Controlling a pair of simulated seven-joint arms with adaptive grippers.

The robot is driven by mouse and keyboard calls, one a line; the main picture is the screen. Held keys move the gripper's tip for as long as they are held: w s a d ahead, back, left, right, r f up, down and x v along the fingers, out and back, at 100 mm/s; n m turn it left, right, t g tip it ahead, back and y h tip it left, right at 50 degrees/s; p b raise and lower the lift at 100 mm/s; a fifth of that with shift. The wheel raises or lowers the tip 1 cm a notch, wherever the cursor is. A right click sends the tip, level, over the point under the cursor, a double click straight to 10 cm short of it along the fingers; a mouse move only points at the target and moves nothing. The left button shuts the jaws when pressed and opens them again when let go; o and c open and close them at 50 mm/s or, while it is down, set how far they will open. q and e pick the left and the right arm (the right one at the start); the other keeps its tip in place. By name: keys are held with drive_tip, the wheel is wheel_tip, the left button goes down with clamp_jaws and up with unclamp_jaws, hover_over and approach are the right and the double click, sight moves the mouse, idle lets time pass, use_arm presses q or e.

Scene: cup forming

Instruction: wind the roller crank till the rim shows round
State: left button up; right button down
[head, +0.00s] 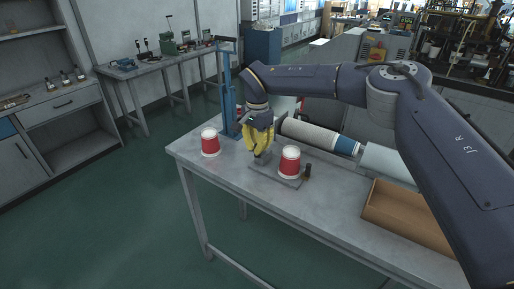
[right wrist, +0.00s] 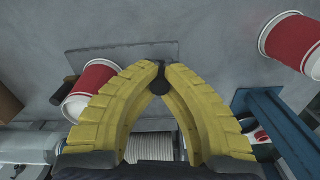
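A red and white cup (head: 289,162) stands on the grey plate (head: 262,176) on the bench; the same cup (right wrist: 92,88) shows left of my fingers in the right wrist view. A dark knob (right wrist: 158,82) sits between my yellow fingertips; it looks like the crank's handle. A grey upright part (head: 262,158) stands just below the fingers, beside the cup. My right gripper (head: 257,150) points down, its fingers closed in around the knob. The roller itself I cannot make out clearly. My left gripper is out of view.
A second red and white cup (head: 210,143) stands at the bench's left. A blue post (head: 227,100) rises behind it. A large pale cylinder (head: 310,133) lies behind the plate. A brown open box (head: 408,215) sits at the right. The bench's front left is clear.

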drive_tip(key=shift+a+m, duration=0.15)
drive_tip(key=shift+m, duration=0.15)
